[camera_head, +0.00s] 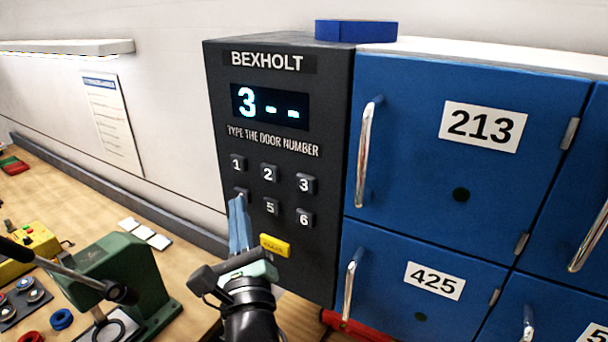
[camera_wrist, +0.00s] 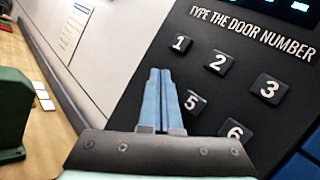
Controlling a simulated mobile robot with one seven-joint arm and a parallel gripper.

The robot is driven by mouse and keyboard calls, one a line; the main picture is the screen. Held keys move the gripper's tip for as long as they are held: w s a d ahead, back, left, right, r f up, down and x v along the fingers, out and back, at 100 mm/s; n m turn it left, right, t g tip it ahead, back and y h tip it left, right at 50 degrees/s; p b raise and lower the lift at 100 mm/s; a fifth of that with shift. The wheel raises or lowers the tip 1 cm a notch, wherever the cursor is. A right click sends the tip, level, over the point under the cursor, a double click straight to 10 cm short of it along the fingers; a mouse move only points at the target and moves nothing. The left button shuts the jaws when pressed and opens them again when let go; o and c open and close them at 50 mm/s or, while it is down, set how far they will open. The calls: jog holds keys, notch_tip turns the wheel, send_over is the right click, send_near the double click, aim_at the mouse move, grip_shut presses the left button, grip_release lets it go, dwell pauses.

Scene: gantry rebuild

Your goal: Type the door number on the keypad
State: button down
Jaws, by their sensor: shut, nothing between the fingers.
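The dark BEXHOLT keypad panel (camera_head: 228,70) stands left of the blue doors. Its display (camera_head: 270,106) reads "3 - -", above the words "TYPE THE DOOR NUMBER". Keys 1 (camera_head: 237,163), 2 (camera_head: 269,173), 3 (camera_head: 305,184), 5 (camera_head: 271,206) and 6 (camera_head: 305,218) show, with a yellow key (camera_head: 275,246) below. My gripper (camera_head: 237,200) is shut and empty, its blue fingertips in front of the key left of 5, mostly hiding it. I cannot tell whether they touch it. In the wrist view the fingertips (camera_wrist: 160,72) are together, below key 1 (camera_wrist: 180,43) and left of key 5 (camera_wrist: 193,102).
Blue doors labelled 213 (camera_head: 400,130) and 425 (camera_head: 385,280) have protruding chrome handles (camera_head: 368,155). A blue box (camera_head: 355,31) lies on top. A green press (camera_head: 125,275) stands on the wooden bench (camera_head: 70,210) at left. White tiles (camera_head: 145,233) lie near the wall.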

jog(key=shift+w+a+f+p, duration=0.15)
jog(key=shift+w+a+f, duration=0.15)
jog(key=shift+a, duration=0.15)
jog(key=shift+w+a+f+p, duration=0.15)
jog(key=shift+w+a+f, duration=0.1)
jog(key=shift+a, duration=0.2)
jog(key=shift+w+d+b, duration=0.25)
jog(key=shift+w+b, duration=0.05)
jog(key=shift+w, duration=0.05)
jog(key=shift+w+d+b, duration=0.2)
jog(key=shift+w+b, duration=0.15)
jog(key=shift+b, duration=0.15)
jog(key=shift+s+r, duration=0.1)
jog(key=shift+r, duration=0.05)
dwell(0.5)
jog(key=shift+s+a+p, duration=0.45)
jog(key=shift+s+p, duration=0.2)
jog(key=shift+p, duration=0.4)
